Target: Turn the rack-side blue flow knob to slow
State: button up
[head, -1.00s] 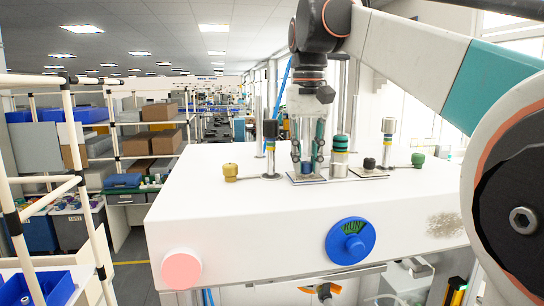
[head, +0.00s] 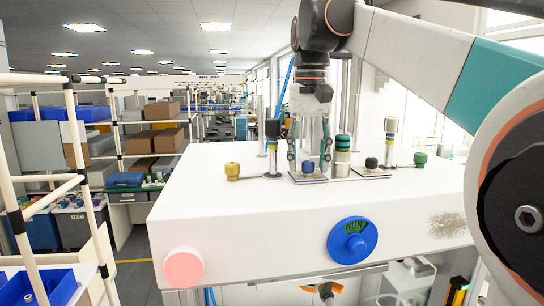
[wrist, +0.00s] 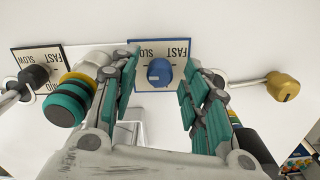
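The blue flow knob (head: 308,167) sits on a small label plate on top of the white press housing. In the wrist view the blue knob (wrist: 159,71) shows from above, on a plate (wrist: 178,85) printed FAST and SLOW, upside down in this view. Its pointer direction is too small to tell. My gripper (head: 309,160) points down over the knob with its fingers apart. In the wrist view my gripper (wrist: 161,66) is open, with a teal-padded finger on each side of the knob and visible gaps between.
A black knob (wrist: 33,77) on its own plate is beside it. A banded teal-and-black post (head: 342,155) stands close to my gripper. A yellow knob (head: 232,171) and a green knob (head: 420,159) are farther out. A blue RUN dial (head: 352,240) is on the front.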

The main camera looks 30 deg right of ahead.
aim_at(308, 161)
notch_tip(308, 161, up, 12)
dwell(0.8)
dwell(0.5)
